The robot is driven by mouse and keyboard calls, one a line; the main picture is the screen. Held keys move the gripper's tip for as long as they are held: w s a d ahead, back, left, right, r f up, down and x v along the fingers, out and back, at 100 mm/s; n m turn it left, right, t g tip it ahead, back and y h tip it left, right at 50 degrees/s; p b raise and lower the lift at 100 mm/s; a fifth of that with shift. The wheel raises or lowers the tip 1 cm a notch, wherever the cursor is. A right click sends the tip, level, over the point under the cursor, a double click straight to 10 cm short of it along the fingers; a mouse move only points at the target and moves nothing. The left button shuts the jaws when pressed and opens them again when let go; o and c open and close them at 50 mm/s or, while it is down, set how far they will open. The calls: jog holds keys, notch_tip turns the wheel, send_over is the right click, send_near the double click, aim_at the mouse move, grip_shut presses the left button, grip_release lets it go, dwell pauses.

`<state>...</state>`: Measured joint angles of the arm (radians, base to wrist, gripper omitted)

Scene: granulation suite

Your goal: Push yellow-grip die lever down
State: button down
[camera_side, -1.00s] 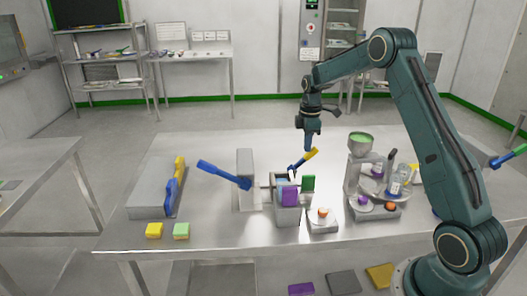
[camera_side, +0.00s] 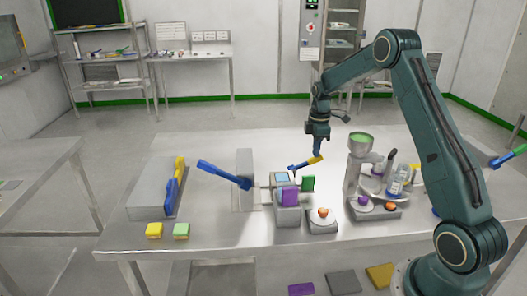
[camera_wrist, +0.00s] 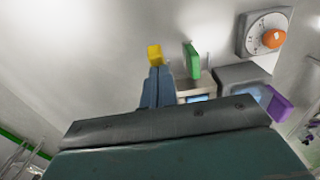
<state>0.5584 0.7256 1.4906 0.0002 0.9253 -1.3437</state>
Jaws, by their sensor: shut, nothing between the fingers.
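The yellow-grip die lever (camera_side: 306,163) has a blue shaft and a yellow end. In the side view it rises at a shallow slant to the right from the small grey press unit (camera_side: 287,215). My gripper (camera_side: 317,153) is shut and empty, pointing down, with its tips at or just above the yellow grip. In the wrist view the yellow grip (camera_wrist: 154,54) shows just past my blue-grey fingertips (camera_wrist: 157,70). I cannot tell for sure whether they touch. Most of the lever's shaft is hidden there.
A hopper station (camera_side: 360,160) with bottles stands close on the right.

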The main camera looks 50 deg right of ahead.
jog(key=shift+s+d+f, duration=0.3)
jog(key=shift+f, duration=0.15)
jog(key=shift+s+d+f, duration=0.25)
jog(key=shift+f, duration=0.2)
jog(key=shift+r, duration=0.1)
